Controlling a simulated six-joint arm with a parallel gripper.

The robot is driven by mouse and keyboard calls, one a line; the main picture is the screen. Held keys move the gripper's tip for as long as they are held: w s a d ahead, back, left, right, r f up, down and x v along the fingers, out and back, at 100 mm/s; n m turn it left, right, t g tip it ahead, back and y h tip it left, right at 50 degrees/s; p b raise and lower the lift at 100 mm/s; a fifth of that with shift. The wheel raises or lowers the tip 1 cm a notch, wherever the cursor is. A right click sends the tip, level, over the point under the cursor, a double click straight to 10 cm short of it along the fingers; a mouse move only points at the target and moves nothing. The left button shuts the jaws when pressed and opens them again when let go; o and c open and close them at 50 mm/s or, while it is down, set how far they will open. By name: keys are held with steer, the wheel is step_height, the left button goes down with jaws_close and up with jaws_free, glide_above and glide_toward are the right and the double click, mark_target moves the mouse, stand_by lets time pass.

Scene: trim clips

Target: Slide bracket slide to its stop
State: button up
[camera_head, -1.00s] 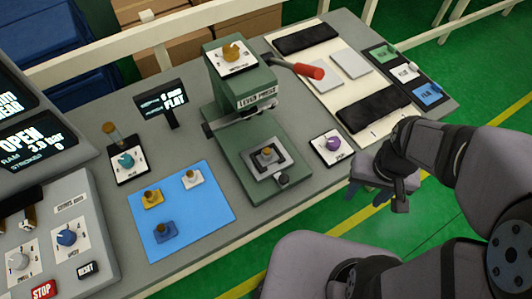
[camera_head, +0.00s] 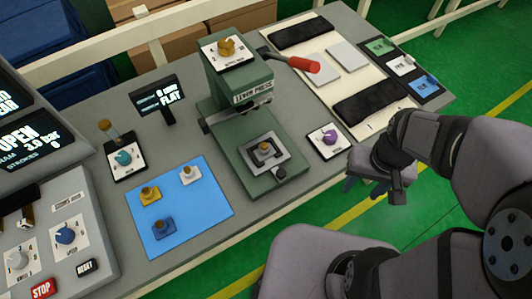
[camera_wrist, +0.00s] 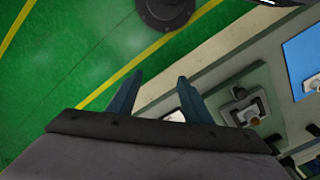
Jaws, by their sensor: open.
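The green lever press (camera_head: 237,85) stands mid-bench with its red-handled lever (camera_head: 304,64) pointing right. On its base is a square metal nest (camera_head: 255,162) with a small brass-knobbed piece (camera_head: 265,150) in it and a dark knob (camera_head: 279,173) at its front edge. I cannot tell for sure which part is the bracket slide. The nest also shows in the wrist view (camera_wrist: 236,114). My gripper (camera_head: 364,187) is open and empty, off the front edge of the bench, right of the press. Its two blue fingers (camera_wrist: 157,96) show apart in the wrist view.
A blue mat (camera_head: 170,232) with several small knobbed pieces lies left of the press. A purple dial (camera_head: 329,138) sits between press and gripper. A cream board (camera_head: 349,82) with dark and grey pads lies behind right. The control panel (camera_head: 98,240) is at far left.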

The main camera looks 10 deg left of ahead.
steer(key=shift+d+r, duration=0.2)
steer(key=shift+r, duration=0.05)
steer(key=c, duration=1)
steer(key=s+d+g+p, duration=0.1)
steer(key=s, duration=0.1)
steer(key=s+d+f+m+g+p, duration=0.1)
steer(key=s+d+p, duration=0.1)
steer(key=shift+d+f, duration=0.2)
steer(key=shift+d, duration=0.1)
jaws_close()
steer(key=w+d+f+n+h+p, duration=0.1)
steer(key=d+f+n+h, duration=0.1)
steer(key=d+n, duration=0.35)
steer(key=w+d+f+n+t, duration=0.15)
steer(key=w+n+t, duration=0.25)
steer(key=w+n, duration=0.4)
steer(key=w+a+n+t+y, duration=0.2)
steer(key=w+a+n+y, duration=0.3)
steer(key=a, duration=0.4)
steer(key=s+a+r+n+g+y, duration=0.3)
steer(key=s+a+n, duration=0.3)
steer(key=a, duration=0.5)
steer(key=shift+s+r+n+y, duration=0.3)
steer(key=shift+n+y, duration=0.4)
steer(key=shift+n, duration=0.45)
